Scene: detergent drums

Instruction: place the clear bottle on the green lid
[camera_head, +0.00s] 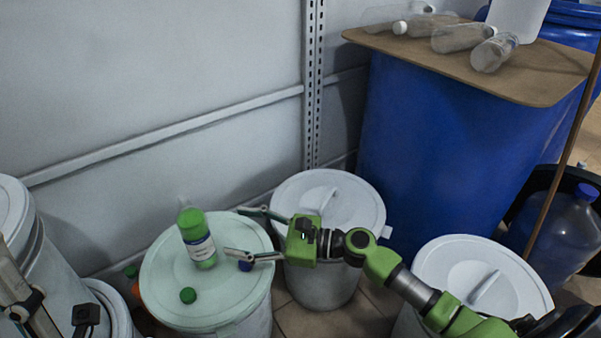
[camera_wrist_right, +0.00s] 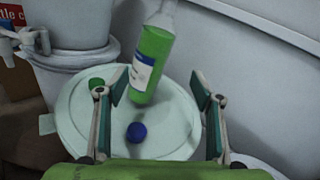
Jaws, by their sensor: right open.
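The clear bottle (camera_head: 200,246), with green contents and a white-and-blue label, stands on the pale green lid (camera_head: 160,267) of a drum. It appears roughly upright. My right gripper (camera_head: 237,232) is open, to the right of the bottle, its fingers over the lid. In the right wrist view, the bottle (camera_wrist_right: 151,62) shows between the open fingers (camera_wrist_right: 160,86), not clasped. A green cap (camera_head: 188,295) and a blue cap (camera_head: 245,266) lie on the lid. Part of my left arm shows at the lower left; its finger state is unclear.
White-lidded drums stand behind (camera_head: 345,207) and at the right (camera_head: 460,260). A large blue drum (camera_head: 440,140) carries a brown board (camera_head: 400,48) with several empty bottles. A large bottle with a blue cap (camera_head: 565,235) is at the far right. The wall is close behind.

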